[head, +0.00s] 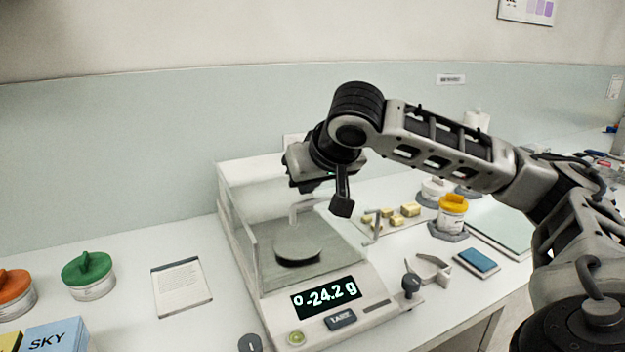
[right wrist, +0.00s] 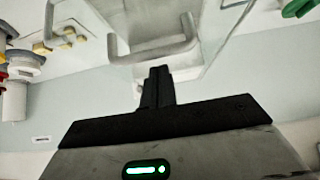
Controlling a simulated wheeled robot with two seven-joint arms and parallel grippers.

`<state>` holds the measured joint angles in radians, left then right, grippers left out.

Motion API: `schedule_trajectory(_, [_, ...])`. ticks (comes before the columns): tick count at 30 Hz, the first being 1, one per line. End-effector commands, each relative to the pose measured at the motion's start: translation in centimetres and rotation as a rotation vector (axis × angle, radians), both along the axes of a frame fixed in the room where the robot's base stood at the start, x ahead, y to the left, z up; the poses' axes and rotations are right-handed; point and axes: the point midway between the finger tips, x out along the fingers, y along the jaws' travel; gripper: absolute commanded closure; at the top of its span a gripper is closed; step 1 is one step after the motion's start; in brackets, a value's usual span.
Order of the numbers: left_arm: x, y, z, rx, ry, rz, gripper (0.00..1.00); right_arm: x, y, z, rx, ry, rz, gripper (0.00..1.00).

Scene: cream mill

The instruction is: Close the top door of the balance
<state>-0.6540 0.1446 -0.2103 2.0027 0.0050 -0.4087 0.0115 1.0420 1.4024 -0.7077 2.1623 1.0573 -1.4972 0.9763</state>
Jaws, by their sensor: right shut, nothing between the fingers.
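The balance (head: 340,295) stands on the bench with a clear glass chamber (head: 238,235) around its round pan (head: 298,247). Its display reads -24.2 g. The top door's clear panel is hard to make out, so I cannot tell how far open it is. A pale U-shaped handle (right wrist: 152,52) lies just beyond my fingertips in the right wrist view. My right gripper (head: 342,207) is shut and empty, pointing down over the right part of the chamber; the wrist view shows its fingers together (right wrist: 158,88). I cannot tell if they touch the handle. My left gripper is out of view.
Left of the balance are a white card (head: 181,287), a green-lidded jar (head: 88,275) and an orange-lidded jar (head: 15,292). Right of it are yellow blocks (head: 397,221), a yellow-capped bottle (head: 452,212) and a blue pad (head: 477,262). The wall stands behind.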

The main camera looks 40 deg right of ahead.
Motion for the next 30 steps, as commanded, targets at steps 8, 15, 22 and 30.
schedule_trajectory(8, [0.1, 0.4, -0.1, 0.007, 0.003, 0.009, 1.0, -2.4, 0.6, 4.5, -0.003, -0.015, -0.001, 1.0])
schedule_trajectory(15, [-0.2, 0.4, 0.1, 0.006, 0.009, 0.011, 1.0, -4.8, 1.4, 7.3, -0.001, -0.013, -0.002, 1.0])
schedule_trajectory(22, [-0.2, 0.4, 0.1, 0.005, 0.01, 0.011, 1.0, -5.5, 1.6, 8.0, -0.002, -0.011, -0.002, 1.0])
schedule_trajectory(30, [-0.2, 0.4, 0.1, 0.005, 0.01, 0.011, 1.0, -5.5, 1.6, 8.0, -0.001, -0.012, -0.003, 1.0])
